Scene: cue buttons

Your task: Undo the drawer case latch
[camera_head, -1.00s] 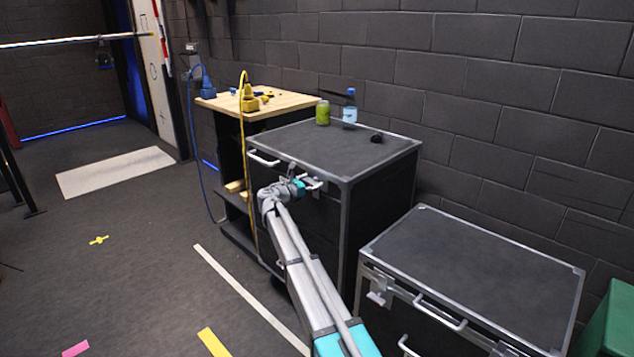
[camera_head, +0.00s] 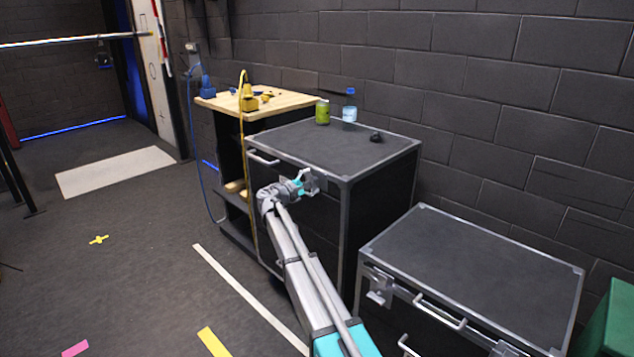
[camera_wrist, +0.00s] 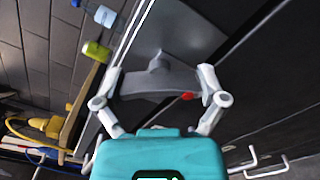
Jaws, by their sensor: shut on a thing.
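The drawer case (camera_head: 330,145) is dark with pale metal edges and stands beside a wooden-topped stand. My gripper (camera_head: 308,182) is at the upper front of this case, near its right corner. In the wrist view my gripper (camera_wrist: 160,88) has its two pale fingers at either end of a grey latch piece (camera_wrist: 157,68), shut on it. A small red spot shows beside the right finger. In the head view the latch is largely hidden by my gripper, so whether it is fastened cannot be told.
A green can (camera_head: 322,112), a blue-capped bottle (camera_head: 349,106) and a small black object (camera_head: 376,137) stand on the case. A second, lower case (camera_head: 470,265) with latches and a handle stands at right. The floor at left is mostly clear.

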